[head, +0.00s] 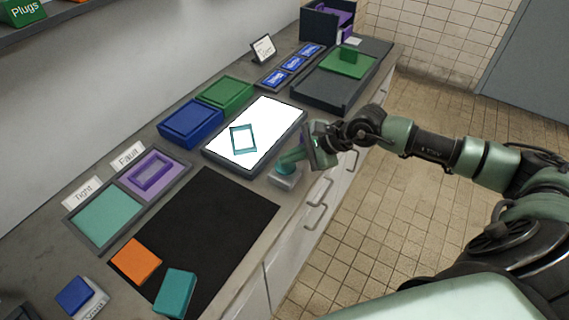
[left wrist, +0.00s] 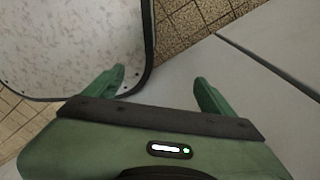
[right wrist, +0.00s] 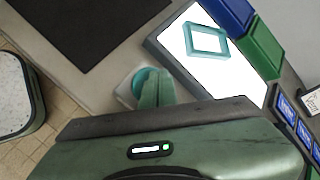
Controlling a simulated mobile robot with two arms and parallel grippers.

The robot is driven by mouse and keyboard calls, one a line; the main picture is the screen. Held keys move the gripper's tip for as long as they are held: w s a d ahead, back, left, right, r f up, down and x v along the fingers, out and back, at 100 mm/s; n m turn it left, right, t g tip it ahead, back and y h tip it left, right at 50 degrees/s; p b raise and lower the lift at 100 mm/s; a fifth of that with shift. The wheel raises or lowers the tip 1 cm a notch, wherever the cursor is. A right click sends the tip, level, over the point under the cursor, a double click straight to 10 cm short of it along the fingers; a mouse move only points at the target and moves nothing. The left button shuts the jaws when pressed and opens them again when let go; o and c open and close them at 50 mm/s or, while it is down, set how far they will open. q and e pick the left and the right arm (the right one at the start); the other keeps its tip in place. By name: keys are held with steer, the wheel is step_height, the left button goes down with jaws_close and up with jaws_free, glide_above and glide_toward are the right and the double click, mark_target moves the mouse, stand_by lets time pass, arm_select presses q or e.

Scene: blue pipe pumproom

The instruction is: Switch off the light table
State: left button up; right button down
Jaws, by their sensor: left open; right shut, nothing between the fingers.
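The light table (head: 272,118) is a dark-edged slab on the counter with a bright white, lit top. A teal rectangular frame (head: 233,140) lies on it; both also show in the right wrist view, the table (right wrist: 205,72) and the frame (right wrist: 224,41). Beside the table's near edge is a small pale grey box (head: 285,182) with a round teal button (right wrist: 141,76). My right gripper (head: 284,164) is shut and empty, fingertips at the button; whether they touch it I cannot tell. My left gripper (left wrist: 159,78) is open and empty, seen only in the left wrist view.
A black mat (head: 215,215) holds an orange block (head: 135,261) and a teal block (head: 175,292). Purple and teal trays, blue and green boxes (head: 226,92) and a dark tray (head: 320,92) line the counter. Drawer handles (head: 318,203) project from its front. Tiled floor is clear.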

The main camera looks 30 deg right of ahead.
mark_target(289, 166)
steer(key=shift+f+b, duration=0.35)
steer(key=shift+f, duration=0.05)
steer(key=shift+r, duration=0.1)
stand_by(0.3)
steer(key=shift+r, duration=0.7)
steer(key=shift+r+p, duration=0.1)
steer(key=shift+p, duration=0.2)
step_height(289, 166, up, 6)
steer(key=p, duration=0.2)
steer(key=shift+p, duration=0.35)
